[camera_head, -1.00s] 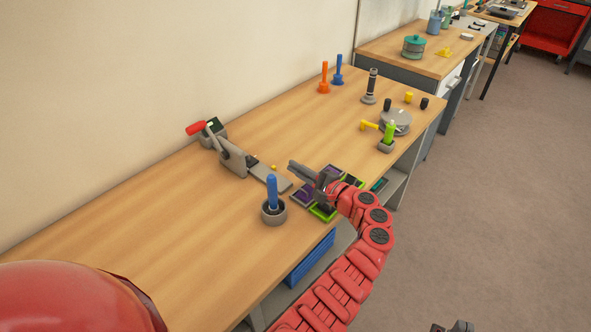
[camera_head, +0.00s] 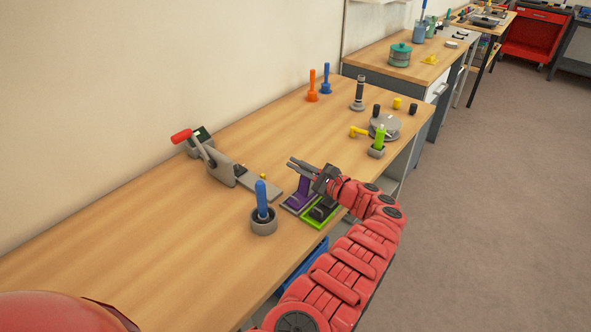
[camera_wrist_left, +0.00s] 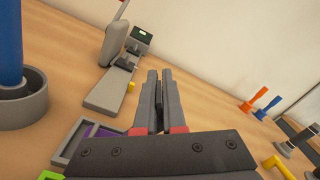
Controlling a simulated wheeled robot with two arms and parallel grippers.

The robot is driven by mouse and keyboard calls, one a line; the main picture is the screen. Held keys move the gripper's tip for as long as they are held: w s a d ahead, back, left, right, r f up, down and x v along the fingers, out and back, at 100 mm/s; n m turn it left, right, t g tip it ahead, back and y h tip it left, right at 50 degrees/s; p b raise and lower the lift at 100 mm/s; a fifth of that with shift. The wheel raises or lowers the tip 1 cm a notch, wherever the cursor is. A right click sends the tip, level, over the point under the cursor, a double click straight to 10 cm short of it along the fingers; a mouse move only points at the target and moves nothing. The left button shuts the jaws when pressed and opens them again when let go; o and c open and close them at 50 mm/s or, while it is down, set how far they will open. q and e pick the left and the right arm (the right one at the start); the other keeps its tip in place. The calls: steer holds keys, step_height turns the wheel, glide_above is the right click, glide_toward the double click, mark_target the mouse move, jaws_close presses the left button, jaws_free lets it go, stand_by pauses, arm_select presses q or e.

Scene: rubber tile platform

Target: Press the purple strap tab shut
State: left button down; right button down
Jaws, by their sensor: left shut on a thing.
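The purple strap tab (camera_head: 303,189) rises from the purple-rimmed tray (camera_head: 289,209) up to my left gripper (camera_head: 296,163) in the head view. Part of the purple piece (camera_wrist_left: 103,131) also shows in the left wrist view, left of my gripper's base. My left gripper is over the tray, its fingers pointing left and nearly together. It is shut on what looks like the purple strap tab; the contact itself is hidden. In the left wrist view the fingers (camera_wrist_left: 159,76) run parallel with a narrow dark gap. My right gripper is not in view.
A green-rimmed tray (camera_head: 317,222) with a black piece sits beside the purple one. A blue-handled tool stands in a grey cup (camera_head: 263,226). A grey lever device (camera_head: 222,171) with a red handle lies behind. The wooden bench (camera_head: 150,235) is clear at the left.

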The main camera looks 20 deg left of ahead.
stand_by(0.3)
arm_select(q)
steer(key=c, duration=1)
jaws_free()
steer(key=v, duration=0.9)
steer(key=shift+d+f+b, duration=0.1)
steer(key=shift+d+b, duration=0.1)
steer(key=shift+b, duration=0.1)
steer(key=b+v, duration=0.3)
steer(key=v, duration=0.5)
steer(key=shift+b, duration=0.35)
